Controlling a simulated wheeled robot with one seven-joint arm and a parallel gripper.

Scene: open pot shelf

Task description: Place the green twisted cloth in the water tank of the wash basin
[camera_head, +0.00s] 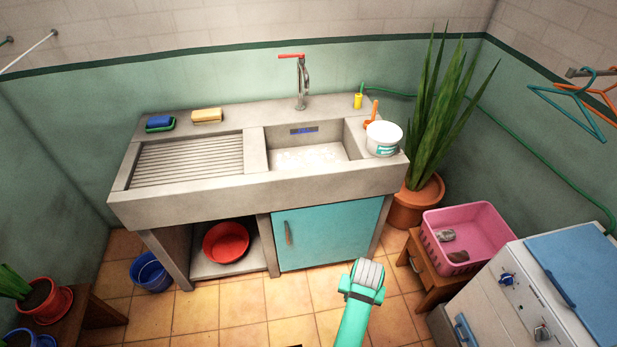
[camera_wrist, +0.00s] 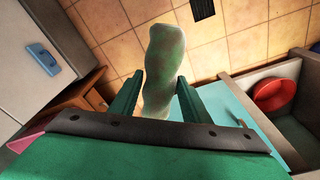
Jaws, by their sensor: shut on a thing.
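The green twisted cloth (camera_wrist: 163,75) is a mottled pale and dark green roll in the wrist view. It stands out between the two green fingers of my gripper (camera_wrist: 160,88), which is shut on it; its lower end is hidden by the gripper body. In the head view I cannot make out the cloth. The grey wash basin (camera_head: 255,190) stands against the wall. Its water tank (camera_head: 300,158) is the square recess on the right, with a pale bottom. My arm is in front of the basin, low in the picture.
A white tub (camera_head: 383,139) stands at the basin's right corner. A red-handled tap (camera_head: 301,82) rises behind the tank. A yellow sponge (camera_head: 207,115) and a blue brush (camera_head: 159,122) lie on the back ledge. A pink basket (camera_head: 470,236) and a washing machine (camera_head: 520,300) stand on the right.

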